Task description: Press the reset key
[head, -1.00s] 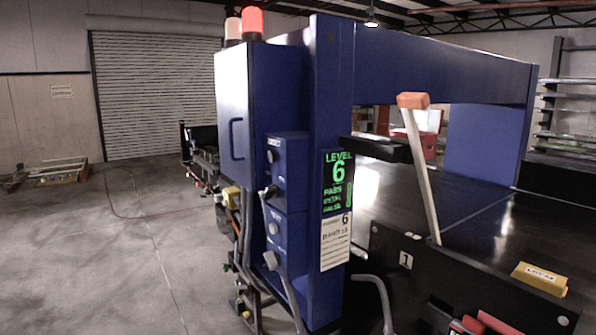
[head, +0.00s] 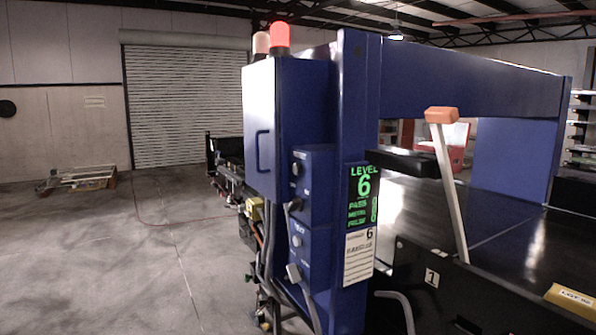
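The blue detector frame (head: 352,120) stands at the centre, with a blue cabinet (head: 262,125) on its left side. Below and beside the cabinet are two blue control boxes, an upper one (head: 318,180) and a lower one (head: 318,255). They carry small round grey knobs or keys, an upper one (head: 297,168) and a lower one (head: 297,240). Their labels are too small to read, so I cannot tell which is the reset key. Neither of my grippers is in view.
A pale stick with an orange head (head: 441,115) stands tilted by the black conveyor (head: 500,225). A yellow block (head: 572,300) lies at the right. A red and a pale lamp (head: 279,36) top the cabinet. Hoses hang below the boxes. The floor (head: 130,260) at left is open.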

